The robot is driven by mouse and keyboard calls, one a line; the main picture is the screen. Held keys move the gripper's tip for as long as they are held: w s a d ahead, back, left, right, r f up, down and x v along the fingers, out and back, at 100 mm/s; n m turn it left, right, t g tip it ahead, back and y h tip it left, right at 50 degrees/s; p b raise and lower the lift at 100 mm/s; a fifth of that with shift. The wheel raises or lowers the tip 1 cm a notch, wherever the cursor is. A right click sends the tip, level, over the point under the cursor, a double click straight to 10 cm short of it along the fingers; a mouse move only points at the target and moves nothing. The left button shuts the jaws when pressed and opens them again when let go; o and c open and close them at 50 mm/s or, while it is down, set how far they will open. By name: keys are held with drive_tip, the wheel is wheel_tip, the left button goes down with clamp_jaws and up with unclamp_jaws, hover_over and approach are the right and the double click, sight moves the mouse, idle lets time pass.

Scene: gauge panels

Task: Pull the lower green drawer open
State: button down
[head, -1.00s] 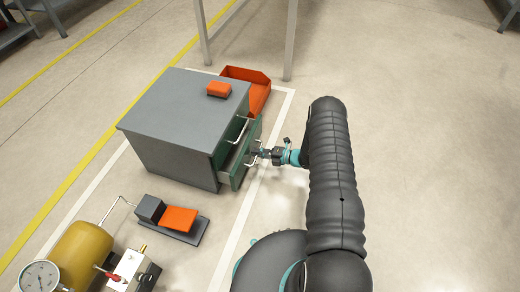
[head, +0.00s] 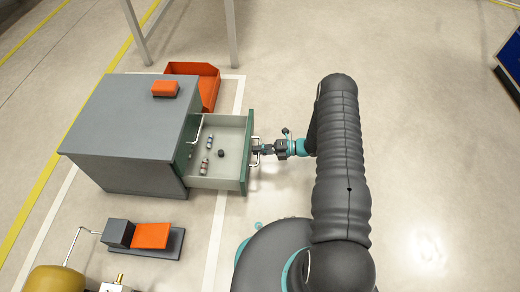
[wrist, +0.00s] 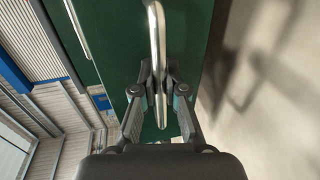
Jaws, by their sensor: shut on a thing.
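The grey cabinet (head: 125,125) stands left of my arm, with green drawer fronts on its right side. The lower green drawer (head: 245,160) is pulled well out, and its light inside shows. In it lie small cylinders (head: 206,166) and a dark round piece (head: 221,153). My gripper (head: 262,149) is at the drawer's front, shut on its metal bar handle (wrist: 155,45). In the wrist view my gripper (wrist: 160,100) has its fingers on both sides of the bar, against the green front. The upper drawer's handle (head: 197,130) shows above, and that drawer looks shut.
An orange block (head: 165,89) lies on the cabinet top. An orange bin (head: 208,85) stands behind the cabinet. A grey and orange pedal unit (head: 145,237) and a yellow tank (head: 57,280) are in front.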

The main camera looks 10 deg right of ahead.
drive_tip(key=c, duration=1.2)
unclamp_jaws()
drive_tip(key=v, duration=1.2)
